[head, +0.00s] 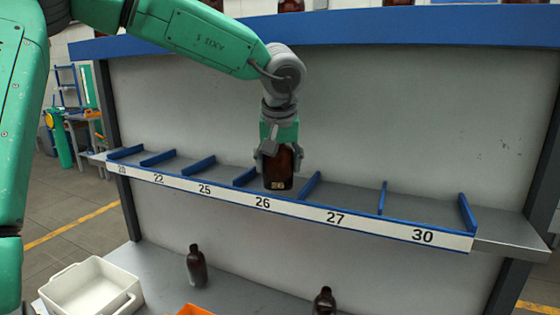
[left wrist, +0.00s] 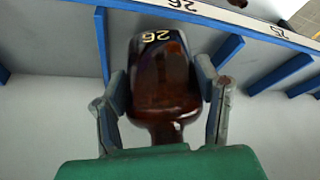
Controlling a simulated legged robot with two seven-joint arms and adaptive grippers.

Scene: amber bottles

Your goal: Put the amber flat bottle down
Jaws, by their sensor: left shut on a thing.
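The amber flat bottle (head: 279,168) is dark brown and stands upright at the shelf slot marked 26, between two blue dividers. My left gripper (head: 278,162) comes down from above, with its fingers on both sides of the bottle. In the left wrist view the bottle (left wrist: 165,85) lies between the two fingers (left wrist: 165,105), and its label reads 26. The bottle's base is close to the shelf floor; I cannot tell whether it touches. My right gripper is out of view.
The shelf (head: 345,195) has blue dividers and a numbered front strip; its other slots are empty. Below, two brown bottles (head: 196,266) (head: 324,301), a white bin (head: 92,287) and part of an orange bin (head: 194,310) stand on the lower surface.

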